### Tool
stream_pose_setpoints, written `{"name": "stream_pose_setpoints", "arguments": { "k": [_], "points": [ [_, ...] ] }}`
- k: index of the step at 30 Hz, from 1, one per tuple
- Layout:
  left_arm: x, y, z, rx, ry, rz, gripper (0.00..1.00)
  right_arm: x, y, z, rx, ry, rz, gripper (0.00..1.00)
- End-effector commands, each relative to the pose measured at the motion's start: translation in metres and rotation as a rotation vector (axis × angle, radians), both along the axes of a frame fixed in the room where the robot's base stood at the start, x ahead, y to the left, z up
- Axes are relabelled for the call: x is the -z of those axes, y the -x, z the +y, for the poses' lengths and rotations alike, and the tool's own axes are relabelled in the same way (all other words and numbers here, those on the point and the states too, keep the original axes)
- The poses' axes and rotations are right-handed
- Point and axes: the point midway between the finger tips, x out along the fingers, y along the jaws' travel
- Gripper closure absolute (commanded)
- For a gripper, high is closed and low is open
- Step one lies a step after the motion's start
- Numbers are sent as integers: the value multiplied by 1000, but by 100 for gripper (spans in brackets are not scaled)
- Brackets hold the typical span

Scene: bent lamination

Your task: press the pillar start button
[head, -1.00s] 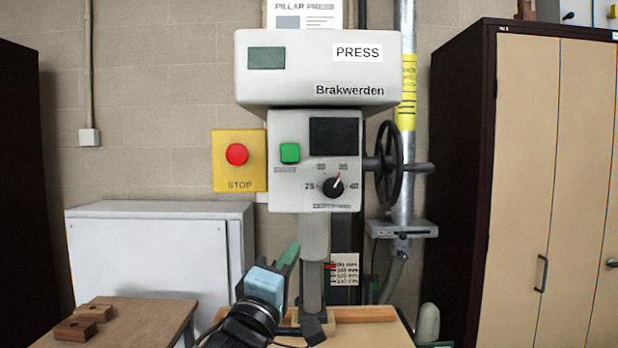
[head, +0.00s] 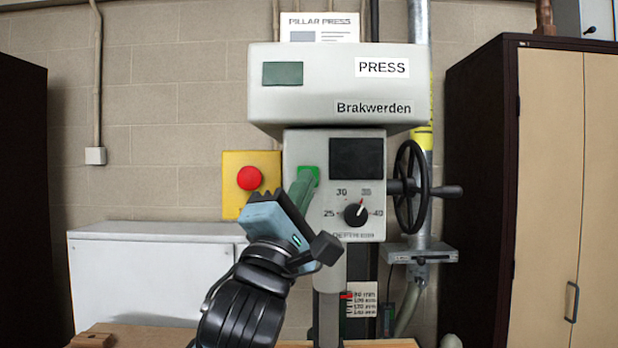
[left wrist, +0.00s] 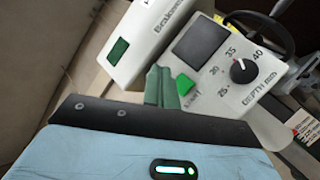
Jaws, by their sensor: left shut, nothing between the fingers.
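The pillar press (head: 330,95) stands against the wall, with a grey control panel below its head. The green start button (head: 313,173) is at the panel's upper left. My left gripper (head: 302,182) is shut and empty, its green fingertips overlapping the button's lower part in the head view. I cannot tell whether the tips touch the button. My right gripper is not in view.
A red stop button (head: 249,178) on a yellow plate is left of the panel. A depth dial (head: 355,213) and a black handwheel (head: 411,187) are to the right. A grey cabinet (head: 150,280) stands at lower left, a dark-sided cupboard (head: 480,190) at right.

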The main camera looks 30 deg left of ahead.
Motion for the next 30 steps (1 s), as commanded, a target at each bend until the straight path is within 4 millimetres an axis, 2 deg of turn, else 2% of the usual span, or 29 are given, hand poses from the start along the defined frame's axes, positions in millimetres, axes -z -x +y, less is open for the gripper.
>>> {"name": "stream_pose_setpoints", "arguments": {
  "k": [8,12,21,30],
  "points": [
    [0,-13,8,-5,-2,2,100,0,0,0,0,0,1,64],
    [1,-28,18,-6,-3,3,100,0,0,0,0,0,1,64],
    [3,-61,36,-2,1,6,100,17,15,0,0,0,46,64],
    [1,-75,46,-1,0,2,100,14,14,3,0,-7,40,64]
  ]
}}
